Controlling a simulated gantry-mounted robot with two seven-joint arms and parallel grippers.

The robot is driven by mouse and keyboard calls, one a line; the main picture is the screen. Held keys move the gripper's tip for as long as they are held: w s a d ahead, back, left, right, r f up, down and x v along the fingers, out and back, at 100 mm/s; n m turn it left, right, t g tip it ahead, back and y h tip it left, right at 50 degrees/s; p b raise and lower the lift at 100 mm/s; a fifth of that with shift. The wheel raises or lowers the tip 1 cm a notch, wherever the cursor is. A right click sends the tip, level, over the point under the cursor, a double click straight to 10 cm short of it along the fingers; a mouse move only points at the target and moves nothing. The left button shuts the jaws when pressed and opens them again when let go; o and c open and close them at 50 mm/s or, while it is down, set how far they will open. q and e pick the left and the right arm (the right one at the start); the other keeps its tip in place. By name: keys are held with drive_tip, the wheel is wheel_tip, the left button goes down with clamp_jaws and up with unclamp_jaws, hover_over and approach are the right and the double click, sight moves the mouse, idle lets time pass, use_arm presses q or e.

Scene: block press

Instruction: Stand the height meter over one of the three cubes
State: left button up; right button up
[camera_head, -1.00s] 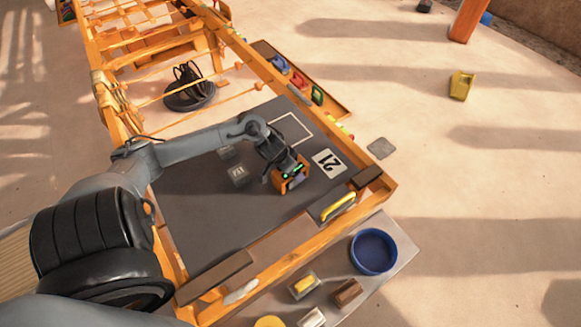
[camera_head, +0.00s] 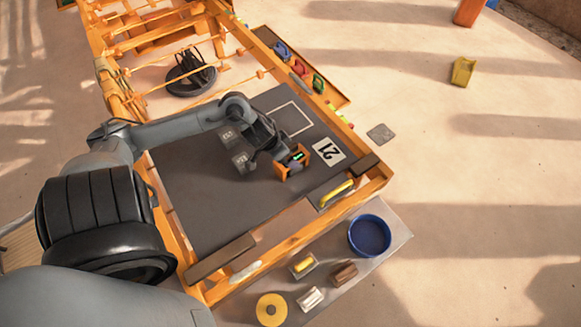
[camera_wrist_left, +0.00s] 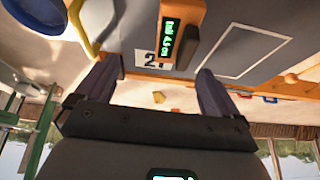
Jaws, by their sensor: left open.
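The orange height meter (camera_head: 308,155) stands on the dark board left of the "21" card (camera_head: 329,151) in the head view. In the left wrist view the meter (camera_wrist_left: 191,15), with a lit green readout, is just beyond my fingertips. My left gripper (camera_head: 283,157) is open, close to the meter on its left side; its two fingers (camera_wrist_left: 152,72) are spread apart with nothing between them. Two grey numbered cubes, one (camera_head: 227,135) farther back and one (camera_head: 242,161) nearer, sit left of the gripper. I cannot see a third cube; the meter's underside is hidden. My right gripper is out of view.
A white square outline (camera_head: 291,118) is marked on the board behind the meter. A wooden frame (camera_head: 285,245) edges the board, with a yellow handle (camera_head: 338,192) on it. A blue bowl (camera_head: 369,236) stands outside the frame. The board's front left is clear.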

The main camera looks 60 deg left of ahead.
use_arm(q)
drive_tip(key=s+d+f+m+t, duration=0.1)
drive_tip(key=s+d+f+m, duration=0.15)
drive_tip(key=d, duration=1.25)
drive_tip(key=s+d+r+g+h, duration=0.1)
drive_tip(key=s+d+r+g, duration=0.1)
drive_tip(key=s+d, duration=0.5)
drive_tip(key=shift+s+d+r+g, duration=0.35)
drive_tip(key=shift+d+r, duration=0.5)
drive_tip(key=shift+d, duration=0.15)
drive_tip(key=shift+m, duration=0.25)
wheel_tip(320, 180, up, 32)
drive_tip(key=p, duration=3.1)
drive_tip(key=shift+f+p, duration=0.15)
drive_tip(key=shift+p, duration=0.2)
drive_tip(key=shift+f, duration=0.1)
